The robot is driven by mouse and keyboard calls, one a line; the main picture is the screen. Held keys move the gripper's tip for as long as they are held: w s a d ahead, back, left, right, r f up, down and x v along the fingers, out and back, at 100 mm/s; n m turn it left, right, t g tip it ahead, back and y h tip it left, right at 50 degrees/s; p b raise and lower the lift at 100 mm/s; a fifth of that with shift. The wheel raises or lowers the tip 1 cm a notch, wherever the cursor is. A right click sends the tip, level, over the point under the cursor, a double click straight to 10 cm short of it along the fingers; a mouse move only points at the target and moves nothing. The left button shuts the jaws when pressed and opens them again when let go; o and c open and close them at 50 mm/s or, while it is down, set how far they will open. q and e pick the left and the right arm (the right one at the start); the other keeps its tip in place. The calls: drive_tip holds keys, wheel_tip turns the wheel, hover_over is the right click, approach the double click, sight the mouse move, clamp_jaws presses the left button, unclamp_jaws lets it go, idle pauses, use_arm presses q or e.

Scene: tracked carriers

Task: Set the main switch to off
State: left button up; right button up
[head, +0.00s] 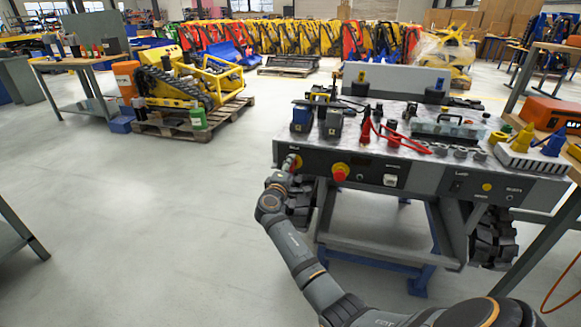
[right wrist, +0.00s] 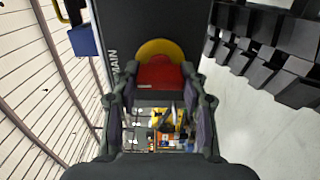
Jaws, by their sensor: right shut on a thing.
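The main switch is a red handle on a round yellow plate, under the word MAIN on the dark front panel. In the right wrist view the main switch (right wrist: 160,73) sits between the two fingers of my right gripper (right wrist: 158,88), which is shut on it. In the head view my right gripper (head: 291,166) is at the panel's left end and covers most of the switch. The exact angle of the handle is hard to tell. My left gripper is not in view.
Tools, batteries and red cable crowd the bench top (head: 400,150). A black track (right wrist: 270,45) is close beside the gripper.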

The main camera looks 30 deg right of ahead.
drive_tip(key=shift+f, duration=0.1)
drive_tip(key=o, duration=1.1)
drive_tip(key=shift+o, duration=0.2)
drive_tip(key=shift+a, duration=0.1)
drive_tip(key=v, duration=1.2)
